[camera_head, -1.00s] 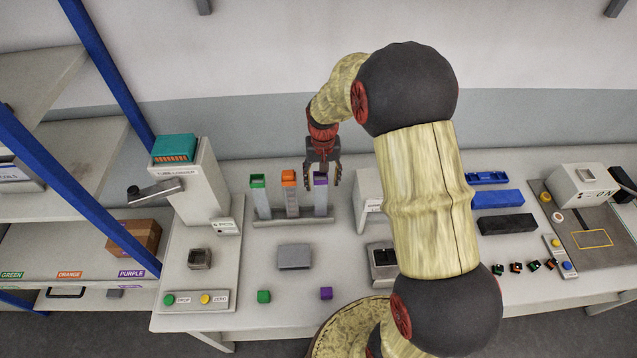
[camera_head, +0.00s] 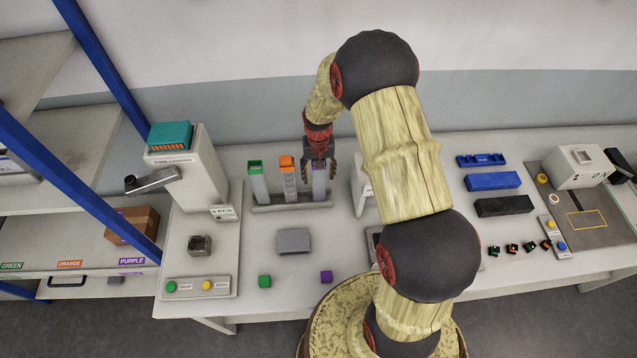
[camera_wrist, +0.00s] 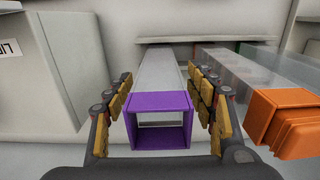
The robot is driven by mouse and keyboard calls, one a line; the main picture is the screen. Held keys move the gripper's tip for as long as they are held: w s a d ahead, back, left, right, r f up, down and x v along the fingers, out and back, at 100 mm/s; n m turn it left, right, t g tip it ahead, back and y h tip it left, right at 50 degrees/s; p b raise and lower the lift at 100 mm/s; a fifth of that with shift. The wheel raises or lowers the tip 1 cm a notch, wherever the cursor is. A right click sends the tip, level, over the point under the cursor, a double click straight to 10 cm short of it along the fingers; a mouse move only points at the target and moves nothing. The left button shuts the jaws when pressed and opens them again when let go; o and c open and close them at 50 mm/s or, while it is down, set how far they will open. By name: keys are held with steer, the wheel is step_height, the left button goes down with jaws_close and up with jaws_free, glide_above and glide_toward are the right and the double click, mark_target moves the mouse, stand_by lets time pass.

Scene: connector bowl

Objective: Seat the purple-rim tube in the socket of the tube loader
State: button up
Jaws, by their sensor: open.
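The purple-rim tube (camera_head: 319,190) stands upright at the right end of a grey rack. In the wrist view its open square purple rim (camera_wrist: 159,102) faces the camera, with a clear body beyond. My gripper (camera_head: 319,172) is over the tube's top, its fingers open on both sides of it; in the wrist view the gripper (camera_wrist: 163,88) shows small gaps beside the rim. A tall pale machine (camera_head: 202,185) with a teal top and lever stands left, a small square socket (camera_head: 200,245) on its base. Its label is too blurred to confirm as the tube loader.
Orange-rim (camera_head: 287,163) and green-rim (camera_head: 255,166) tubes stand left in the rack (camera_head: 290,208). The orange rim (camera_wrist: 290,122) is close right of my fingers in the wrist view. A pale housing (camera_head: 361,188) stands right of the rack, partly behind my arm. A grey block (camera_head: 294,241) lies in front.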

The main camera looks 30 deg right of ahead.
steer(key=c, duration=0.3)
jaws_close()
stand_by(0.5)
